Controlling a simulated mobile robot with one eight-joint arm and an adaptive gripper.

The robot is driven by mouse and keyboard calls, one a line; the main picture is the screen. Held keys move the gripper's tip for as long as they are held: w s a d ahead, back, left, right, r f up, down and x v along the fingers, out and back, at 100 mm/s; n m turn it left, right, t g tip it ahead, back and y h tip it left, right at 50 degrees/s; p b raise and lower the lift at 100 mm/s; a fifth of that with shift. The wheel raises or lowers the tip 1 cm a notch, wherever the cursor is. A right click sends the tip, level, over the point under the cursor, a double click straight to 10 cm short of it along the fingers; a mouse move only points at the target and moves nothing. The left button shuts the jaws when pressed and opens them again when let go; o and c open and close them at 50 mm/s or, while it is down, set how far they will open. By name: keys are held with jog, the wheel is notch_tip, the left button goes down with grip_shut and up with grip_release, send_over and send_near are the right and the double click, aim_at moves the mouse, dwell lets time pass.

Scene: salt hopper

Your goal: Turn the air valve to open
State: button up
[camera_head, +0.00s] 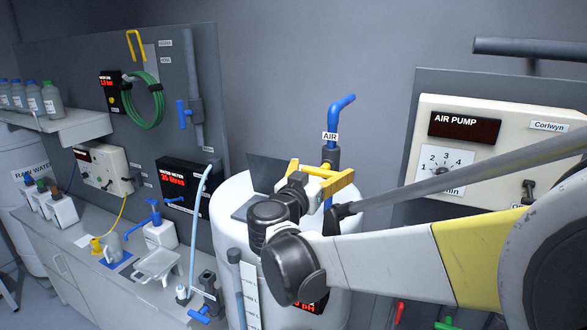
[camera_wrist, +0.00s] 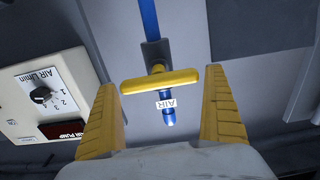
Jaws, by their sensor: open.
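The air valve has a yellow T-shaped handle (camera_wrist: 160,79) on a grey body over a blue pipe (camera_wrist: 150,18), with an AIR label (camera_wrist: 165,104) beside it. The wrist view shows it upside down. The handle lies crosswise to the pipe. My gripper (camera_wrist: 161,80) is open, with one yellow finger near each end of the handle. I cannot tell whether either finger touches it. In the head view, the blue pipe (camera_head: 340,106) and AIR label (camera_head: 330,136) rise behind my gripper (camera_head: 318,172), which largely hides the handle.
The air pump panel (camera_head: 480,145) with a dial is on the right, close to my arm. A white tank (camera_head: 232,215) stands below my gripper.

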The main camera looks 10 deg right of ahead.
jog(key=shift+c, duration=0.3)
jog(key=c, duration=0.9)
jog(key=shift+n, duration=0.3)
jog(key=n+b, duration=0.1)
jog(key=n, duration=0.2)
jog(key=shift+w+f+b, duration=0.1)
jog(key=shift+f+b, duration=0.05)
jog(key=shift+b, duration=0.25)
jog(key=n+b, duration=0.1)
jog(key=n, duration=0.4)
jog(key=shift+a, duration=0.15)
jog(key=n+b, duration=0.1)
jog(key=n, duration=0.3)
jog(key=shift+w+f+b, duration=0.1)
jog(key=shift+f+b, duration=0.05)
jog(key=shift+b, duration=0.2)
jog(key=shift+a+f+n+b, duration=0.15)
jog(key=shift+n+b, duration=0.3)
jog(key=shift+n, duration=2.05)
